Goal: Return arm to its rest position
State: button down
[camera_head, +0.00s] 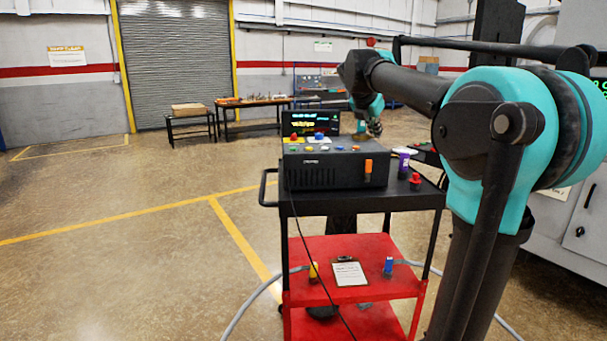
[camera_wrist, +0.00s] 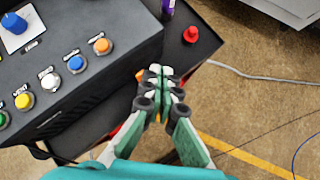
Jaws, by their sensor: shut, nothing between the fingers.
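My gripper (camera_wrist: 160,75) is shut and empty in the wrist view, with its fingertips together. In that view it hangs over the right end of the black control box (camera_wrist: 110,60) and the cart's edge. In the head view the control box (camera_head: 335,166) stands on the cart's black top, and my teal and dark arm reaches from the right side to behind the box. My gripper (camera_head: 373,128) shows only small and partly hidden there, above and beyond the box.
A cart with a red lower shelf (camera_head: 325,250) stands in front. A red knob (camera_head: 415,181) and a purple can (camera_head: 403,165) sit right of the box. Cables run along the floor. A grey cabinet (camera_head: 575,225) is at right. The floor at left is clear.

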jog(key=s+f+m+g+y, duration=0.1)
jog(key=s+f+m, duration=0.6)
jog(key=f, duration=0.5)
jog(key=s+f+m+g+y, duration=0.1)
jog(key=s+f+m, duration=0.7)
jog(key=f, duration=0.5)
jog(key=s+a+f+m+y, duration=0.3)
jog(key=s+f+m, duration=0.9)
jog(key=s+f, duration=0.5)
jog(key=shift+s+a+f+g, duration=0.2)
jog(key=shift+s+a+g, duration=0.2)
jog(key=shift+s, duration=0.75)
